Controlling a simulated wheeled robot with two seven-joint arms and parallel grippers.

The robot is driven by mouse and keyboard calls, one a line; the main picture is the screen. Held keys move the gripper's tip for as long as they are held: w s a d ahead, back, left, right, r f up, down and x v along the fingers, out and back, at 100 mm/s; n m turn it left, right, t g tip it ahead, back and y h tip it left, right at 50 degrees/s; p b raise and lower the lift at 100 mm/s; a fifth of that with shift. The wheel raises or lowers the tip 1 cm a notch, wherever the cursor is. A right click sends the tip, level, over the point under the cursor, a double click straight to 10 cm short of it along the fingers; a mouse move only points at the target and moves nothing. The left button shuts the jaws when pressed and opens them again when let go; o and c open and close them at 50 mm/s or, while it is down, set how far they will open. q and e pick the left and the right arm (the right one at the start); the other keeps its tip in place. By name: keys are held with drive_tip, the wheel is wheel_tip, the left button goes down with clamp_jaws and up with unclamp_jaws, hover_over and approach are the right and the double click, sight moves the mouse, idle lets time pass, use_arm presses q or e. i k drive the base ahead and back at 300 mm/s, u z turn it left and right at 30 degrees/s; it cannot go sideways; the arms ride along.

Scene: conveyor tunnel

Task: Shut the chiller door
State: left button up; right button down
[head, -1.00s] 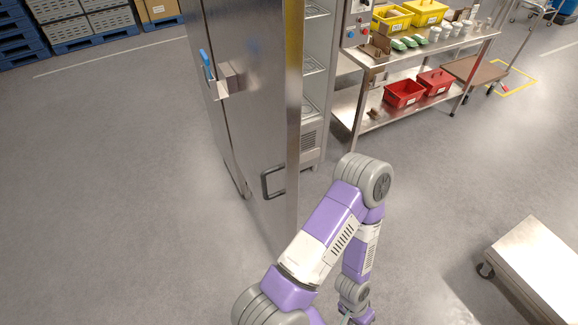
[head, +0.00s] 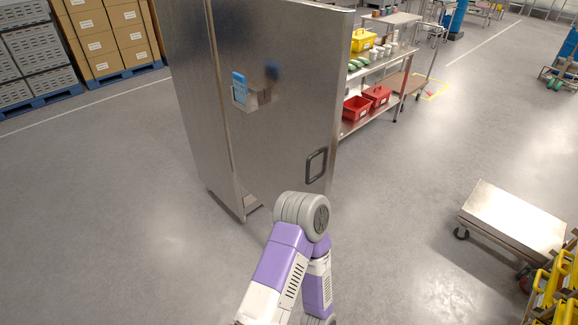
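The chiller door (head: 275,60) is a tall steel panel standing open, out from the steel chiller cabinet (head: 192,110) on its left. Its dark handle (head: 316,166) is near the right edge, low on the door. A small steel holder with a blue item (head: 240,88) is on the door's face. The chiller's inside is hidden behind the door. One of my arms rises from the bottom centre, its grey joint just below the handle in the picture; I cannot tell whether it touches the door. Neither gripper is in view.
A steel table with red bins (head: 357,108) and a yellow bin (head: 364,40) stands behind the door to the right. A low steel cart (head: 512,218) is at the right, with yellow items (head: 562,290) nearer. Stacked boxes (head: 110,30) are back left. Floor between is clear.

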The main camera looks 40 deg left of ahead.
sight(298, 52)
drive_tip(key=u, duration=1.4)
